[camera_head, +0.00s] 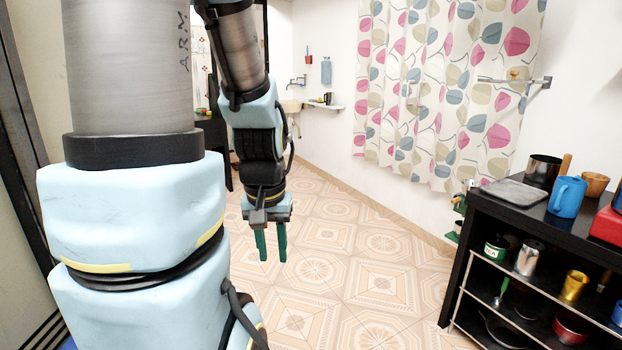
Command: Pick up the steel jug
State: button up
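A shiny steel vessel (527,258), which looks like the steel jug, stands upright on the upper inner shelf of the black rack at the right. I cannot make out a handle or spout on it. My gripper (271,256) hangs pointing down over the tiled floor near the middle of the view. Its two green fingers are apart with nothing between them. It is well to the left of the rack and far from the vessel.
The black rack (553,228) holds a blue jug (566,197), a dark steel pot (543,168) and a grey slab (514,192) on top. A green-and-white mug (495,247) and a yellow cup (574,285) flank the steel vessel. The tiled floor (372,270) is clear.

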aim_at(328, 96)
jog(key=i, duration=3.25)
jog(key=i+l, duration=0.1)
jog(key=i, duration=1.5)
jog(key=i+u, duration=0.1)
jog(key=i, duration=1.55)
jog(key=i+l, duration=0.25)
jog(key=i, duration=0.15)
jog(key=i+l, duration=0.2)
jog(key=i, duration=0.2)
